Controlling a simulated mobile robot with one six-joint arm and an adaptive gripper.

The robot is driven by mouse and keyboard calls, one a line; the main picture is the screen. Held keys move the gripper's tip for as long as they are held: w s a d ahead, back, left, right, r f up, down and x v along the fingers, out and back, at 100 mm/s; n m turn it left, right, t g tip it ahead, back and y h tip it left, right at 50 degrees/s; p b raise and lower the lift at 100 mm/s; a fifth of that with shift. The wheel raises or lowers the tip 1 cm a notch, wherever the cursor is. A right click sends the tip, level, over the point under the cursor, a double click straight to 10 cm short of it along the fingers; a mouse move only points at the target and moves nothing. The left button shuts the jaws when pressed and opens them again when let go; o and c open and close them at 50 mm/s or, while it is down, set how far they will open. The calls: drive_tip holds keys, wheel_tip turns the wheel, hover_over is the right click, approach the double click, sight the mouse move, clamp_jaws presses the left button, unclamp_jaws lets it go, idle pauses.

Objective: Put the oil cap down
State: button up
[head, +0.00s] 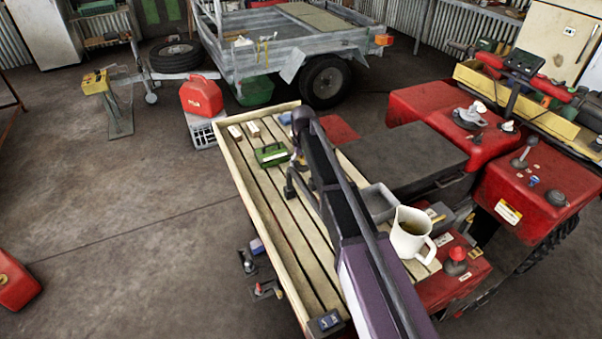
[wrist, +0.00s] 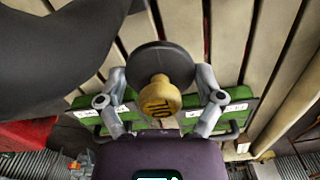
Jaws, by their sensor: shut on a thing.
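The oil cap, a dark round disc with a tan knob marked "10" (wrist: 160,95), is between the two fingers of my gripper (wrist: 161,76) in the wrist view. The fingers close on the disc's left and right sides. Pale wooden slats (wrist: 230,35) show beyond it, and a green object with white labels (wrist: 238,95) lies partly behind the fingers. In the head view my gripper (head: 294,181) is low over the slatted rack (head: 259,207), near a small green box (head: 271,154). My arm hides part of the rack; whether the cap touches the slats I cannot tell.
A cream jug (head: 411,232) stands to the right of my arm. Small pale blocks (head: 244,130) lie at the rack's far end. The slats left of my arm are mostly bare. A red fuel can (head: 201,97) and a trailer (head: 285,50) are beyond.

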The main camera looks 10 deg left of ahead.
sight(303, 166)
drive_tip(key=shift+f+b, duration=1.9)
drive_tip(key=shift+b, duration=0.05)
drive_tip(key=shift+f, duration=0.15)
drive_tip(key=o, duration=0.8)
drive_tip(key=shift+c, duration=0.2)
wheel_tip(303, 166, up, 12)
drive_tip(key=p, duration=1.2)
drive_tip(key=shift+r, duration=0.2)
